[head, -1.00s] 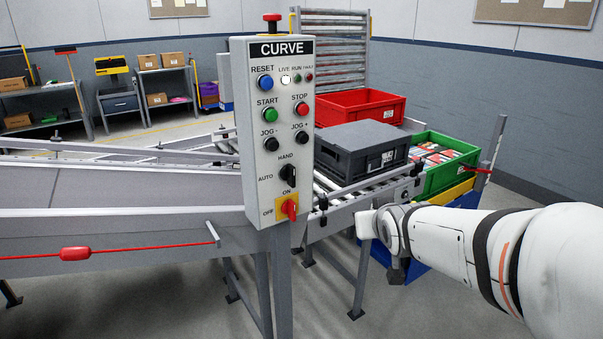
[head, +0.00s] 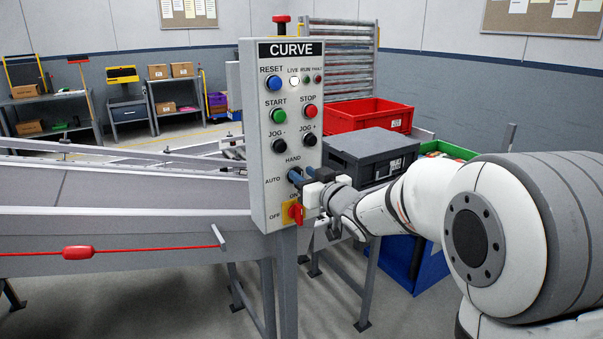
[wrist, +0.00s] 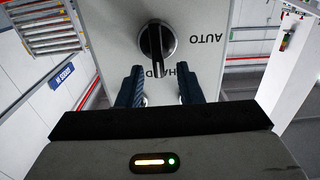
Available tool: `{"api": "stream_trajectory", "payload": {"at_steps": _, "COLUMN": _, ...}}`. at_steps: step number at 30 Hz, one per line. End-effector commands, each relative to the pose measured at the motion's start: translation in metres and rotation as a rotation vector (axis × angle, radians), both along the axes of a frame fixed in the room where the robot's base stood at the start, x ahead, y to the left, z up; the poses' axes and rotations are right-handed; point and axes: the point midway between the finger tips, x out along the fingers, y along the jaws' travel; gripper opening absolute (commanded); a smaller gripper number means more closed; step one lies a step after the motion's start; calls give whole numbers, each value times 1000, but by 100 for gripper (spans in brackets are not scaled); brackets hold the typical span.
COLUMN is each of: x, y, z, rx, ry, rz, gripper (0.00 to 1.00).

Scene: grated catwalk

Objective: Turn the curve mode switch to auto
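The curve control panel (head: 262,150) stands upright with its labelled buttons facing me. Its mode switch (wrist: 157,42) is a round black knob in the wrist view, where the panel appears upside down. The knob's pale pointer line lies toward the HAND label, with AUTO to the right in that view. My gripper (wrist: 160,84) is open, its two blue fingers spread to either side of the lower part of the knob, with a gap between them. In the head view my gripper (head: 297,176) is at the panel and hides most of the switch.
A red-and-yellow ON/OFF switch (head: 294,212) sits just below my gripper. JOG buttons (head: 308,140) are above. A conveyor (head: 110,195) runs left of the panel. A dark grey crate (head: 368,152) and red crate (head: 370,115) stand behind it.

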Motion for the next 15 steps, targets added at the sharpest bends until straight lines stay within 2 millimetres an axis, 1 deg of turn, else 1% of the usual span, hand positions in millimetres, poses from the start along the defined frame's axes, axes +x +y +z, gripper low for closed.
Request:
{"api": "stream_trajectory", "payload": {"at_steps": 4, "x": 10, "y": 7, "z": 0, "rx": -1, "ry": 1, "rz": -1, "gripper": 33}}
{"api": "stream_trajectory", "payload": {"at_steps": 13, "x": 12, "y": 8, "z": 0, "rx": -1, "ry": 1, "rz": -2, "gripper": 33}}
{"api": "stream_trajectory", "payload": {"at_steps": 15, "x": 12, "y": 7, "z": 0, "rx": -1, "ry": 1, "rz": -2, "gripper": 27}}
